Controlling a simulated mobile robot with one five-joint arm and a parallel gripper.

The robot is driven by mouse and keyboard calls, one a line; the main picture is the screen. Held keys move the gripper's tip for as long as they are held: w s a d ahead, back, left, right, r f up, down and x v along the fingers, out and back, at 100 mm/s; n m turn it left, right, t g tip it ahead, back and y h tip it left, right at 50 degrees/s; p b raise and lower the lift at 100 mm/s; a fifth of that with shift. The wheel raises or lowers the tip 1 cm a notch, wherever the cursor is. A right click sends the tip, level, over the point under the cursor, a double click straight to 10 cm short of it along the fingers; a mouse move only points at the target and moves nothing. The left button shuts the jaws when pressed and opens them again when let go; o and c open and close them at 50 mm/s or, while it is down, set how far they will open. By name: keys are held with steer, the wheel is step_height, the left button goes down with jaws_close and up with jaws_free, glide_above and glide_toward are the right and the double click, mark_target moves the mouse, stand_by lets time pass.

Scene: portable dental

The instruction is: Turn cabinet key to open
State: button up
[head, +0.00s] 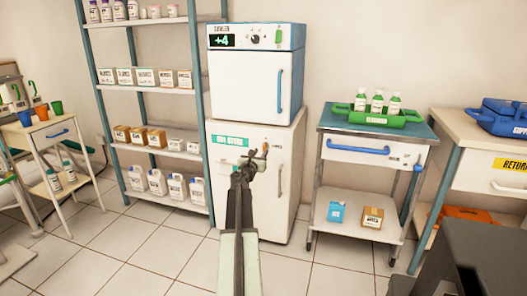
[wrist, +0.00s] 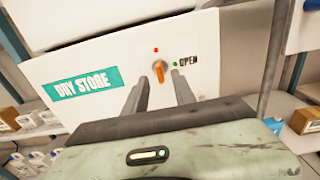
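The white cabinet (head: 224,172) with a teal DRY STORE label (wrist: 83,85) stands under a cooler. Its orange key (wrist: 159,71) is upright on the door, pointing roughly at a red dot (wrist: 156,49). A green dot (wrist: 175,65) beside the word OPEN lies to its right. The key also shows in the head view (head: 265,148). My gripper (wrist: 160,82) is open, its two fingers on either side of the key in the picture, with gaps to both. Whether the tips reach the key's depth is unclear. In the head view my gripper (head: 245,170) is in front of the door.
The cooler (head: 256,80) sits on the cabinet. A vertical door handle (head: 280,180) is right of the key. A shelf rack (head: 205,100) stands close on the left, and a trolley (head: 330,150) on the right. Tiled floor is open in front.

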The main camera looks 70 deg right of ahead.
mark_target(263, 149)
steer(key=d, duration=0.4)
steer(key=shift+w+d, duration=0.15)
steer(key=shift+d, duration=0.25)
